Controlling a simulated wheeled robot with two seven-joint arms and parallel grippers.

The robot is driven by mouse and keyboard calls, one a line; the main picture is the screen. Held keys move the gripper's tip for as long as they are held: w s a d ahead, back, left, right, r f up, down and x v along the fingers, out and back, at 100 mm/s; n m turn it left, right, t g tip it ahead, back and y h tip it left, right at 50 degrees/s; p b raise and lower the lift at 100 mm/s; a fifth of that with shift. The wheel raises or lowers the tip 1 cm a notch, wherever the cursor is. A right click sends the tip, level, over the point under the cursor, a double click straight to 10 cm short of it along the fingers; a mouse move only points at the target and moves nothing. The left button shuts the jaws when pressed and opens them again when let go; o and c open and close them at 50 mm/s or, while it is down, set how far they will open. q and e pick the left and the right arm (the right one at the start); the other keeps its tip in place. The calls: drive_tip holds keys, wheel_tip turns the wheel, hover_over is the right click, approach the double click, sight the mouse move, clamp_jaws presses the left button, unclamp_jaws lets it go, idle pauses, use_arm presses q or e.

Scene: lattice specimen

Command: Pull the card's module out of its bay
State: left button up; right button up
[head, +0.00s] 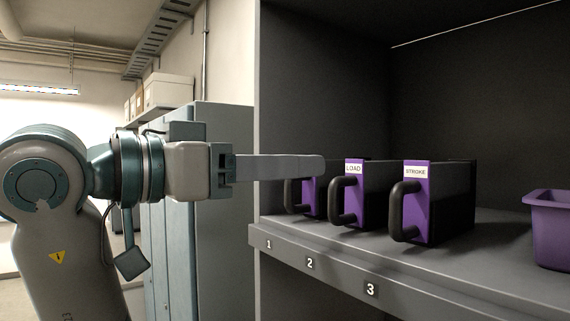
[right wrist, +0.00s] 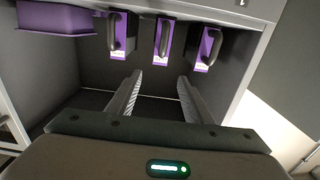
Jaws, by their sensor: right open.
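Three black modules with purple fronts and black handles stand in a row on the grey shelf. The left module (head: 309,196) is over number 1, and the gripper hides its label. The middle module (head: 354,205) reads LOAD, near number 2. The right module (head: 417,212) reads STROKE, near number 3. My right gripper (head: 322,167) points right, in front of the left module in the head view. In the right wrist view its two fingers (right wrist: 160,77) are apart with nothing between them, and the module fronts lie beyond the tips. I see no card. My left gripper is not in view.
A purple bin (head: 553,228) stands on the shelf to the right of the modules; it also shows in the right wrist view (right wrist: 55,18). The shelf's numbered front edge (head: 340,273) runs below the handles. A grey-blue cabinet (head: 224,240) stands behind my arm.

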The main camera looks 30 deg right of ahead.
sight(372, 163)
drive_tip(key=shift+d, duration=0.15)
drive_tip(key=d+p, duration=0.2)
drive_tip(key=d, duration=0.3)
drive_tip(key=w+d+p, duration=0.1)
drive_tip(key=d+p, duration=0.2)
drive_tip(key=d, duration=0.2)
drive_tip(key=d+p, duration=0.3)
drive_tip(key=d, duration=0.3)
drive_tip(key=shift+w+r, duration=0.1)
drive_tip(key=shift+w, duration=0.1)
drive_tip(key=shift+w+d+p, duration=0.1)
drive_tip(key=shift+d+p, duration=0.3)
drive_tip(key=shift+d, duration=0.25)
clamp_jaws()
drive_tip(key=c, duration=1)
unclamp_jaws()
